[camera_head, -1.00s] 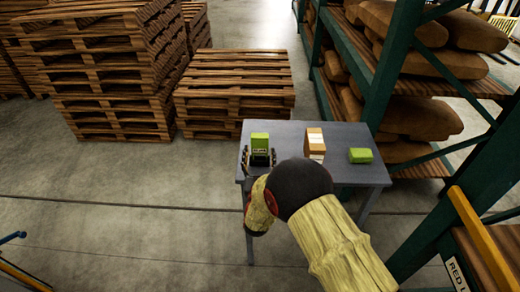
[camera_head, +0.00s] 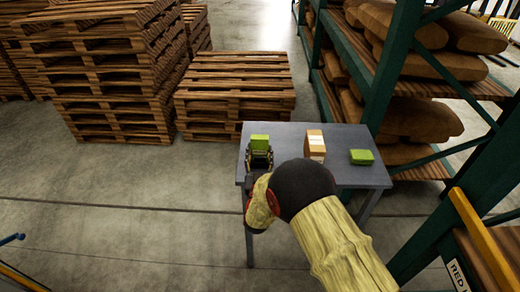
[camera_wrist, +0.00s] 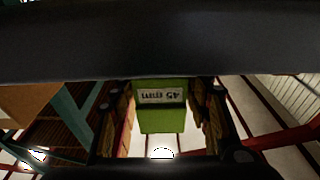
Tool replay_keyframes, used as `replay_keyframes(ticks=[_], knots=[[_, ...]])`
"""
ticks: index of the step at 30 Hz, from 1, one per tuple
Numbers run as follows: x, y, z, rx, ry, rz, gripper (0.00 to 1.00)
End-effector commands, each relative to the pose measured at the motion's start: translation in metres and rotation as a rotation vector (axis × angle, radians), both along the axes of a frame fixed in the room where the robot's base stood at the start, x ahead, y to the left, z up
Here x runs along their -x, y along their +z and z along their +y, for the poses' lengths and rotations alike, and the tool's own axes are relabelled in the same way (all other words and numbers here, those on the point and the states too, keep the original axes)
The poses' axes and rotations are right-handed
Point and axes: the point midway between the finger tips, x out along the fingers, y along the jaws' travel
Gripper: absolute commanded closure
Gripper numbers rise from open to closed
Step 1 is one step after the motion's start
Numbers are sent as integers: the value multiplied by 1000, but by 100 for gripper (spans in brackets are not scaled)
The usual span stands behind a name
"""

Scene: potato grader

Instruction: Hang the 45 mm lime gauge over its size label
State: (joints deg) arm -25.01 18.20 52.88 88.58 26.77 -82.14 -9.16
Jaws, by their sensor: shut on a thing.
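A lime block (camera_head: 260,141) stands upright at the left end of the grey table. My gripper (camera_head: 259,158) is at its near side, shut on it, and hides its lower part. In the wrist view the lime block (camera_wrist: 160,119) sits between the two fingers. A white label (camera_wrist: 159,95) on it appears upside down and shows "45" with small lettering. A second lime block (camera_head: 361,157) lies flat at the right of the table. No hook or gauge board can be made out.
An orange box with a white label (camera_head: 314,145) stands on the grey table (camera_head: 338,178) between the lime blocks. Stacked pallets (camera_head: 235,90) stand behind at left. A green rack (camera_head: 385,70) with sacks rises at right. Floor at left is clear.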

Motion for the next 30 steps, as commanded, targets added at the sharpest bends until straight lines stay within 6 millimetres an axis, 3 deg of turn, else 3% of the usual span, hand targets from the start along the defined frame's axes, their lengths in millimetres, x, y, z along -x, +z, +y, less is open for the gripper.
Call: replay_keyframes(ticks=[8,30], knots=[[0,0,0,0,0,0,75],[0,28,0,0,0,-1,75]])
